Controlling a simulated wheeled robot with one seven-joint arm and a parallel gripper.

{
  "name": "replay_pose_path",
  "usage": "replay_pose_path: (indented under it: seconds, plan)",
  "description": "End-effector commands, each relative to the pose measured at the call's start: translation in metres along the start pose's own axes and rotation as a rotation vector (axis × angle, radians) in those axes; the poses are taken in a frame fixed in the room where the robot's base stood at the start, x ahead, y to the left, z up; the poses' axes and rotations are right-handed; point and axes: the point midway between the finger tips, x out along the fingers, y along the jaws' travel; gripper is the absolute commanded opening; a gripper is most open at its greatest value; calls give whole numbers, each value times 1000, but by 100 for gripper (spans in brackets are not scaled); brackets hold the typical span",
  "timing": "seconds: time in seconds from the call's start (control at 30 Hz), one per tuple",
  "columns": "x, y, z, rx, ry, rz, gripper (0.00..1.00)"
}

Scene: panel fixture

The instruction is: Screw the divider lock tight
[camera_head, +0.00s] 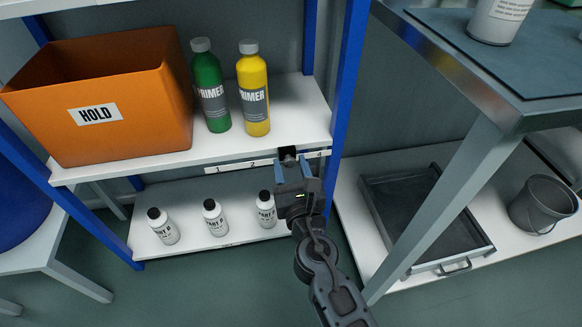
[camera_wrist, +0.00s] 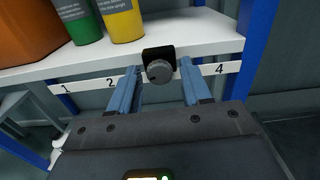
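The divider lock is a dark round knob (camera_wrist: 160,72) on a black block (camera_wrist: 157,54) at the front edge of the upper white shelf. In the head view the black block (camera_head: 288,153) shows just beyond my gripper's fingertips. My gripper (camera_head: 286,165) points at it. In the wrist view my gripper (camera_wrist: 163,82) has its two blue fingers spread wide, one on each side of the knob, with visible gaps and nothing held. I cannot tell how deep the fingertips reach past the knob.
The shelf's front strip (camera_wrist: 111,81) carries numbers. An orange HOLD bin (camera_head: 100,138), a green bottle (camera_head: 207,80) and a yellow bottle (camera_head: 253,90) stand on the upper shelf. Several white bottles stand on the lower shelf (camera_head: 190,240). A blue post (camera_head: 345,100) rises at right.

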Motion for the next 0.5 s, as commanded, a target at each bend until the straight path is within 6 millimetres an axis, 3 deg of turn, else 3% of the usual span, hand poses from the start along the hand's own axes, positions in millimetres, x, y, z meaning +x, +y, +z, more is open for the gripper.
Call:
replay_pose_path:
  seconds: [0.5]
  plan:
    - [0, 0, 0, 0, 0, 0, 0]
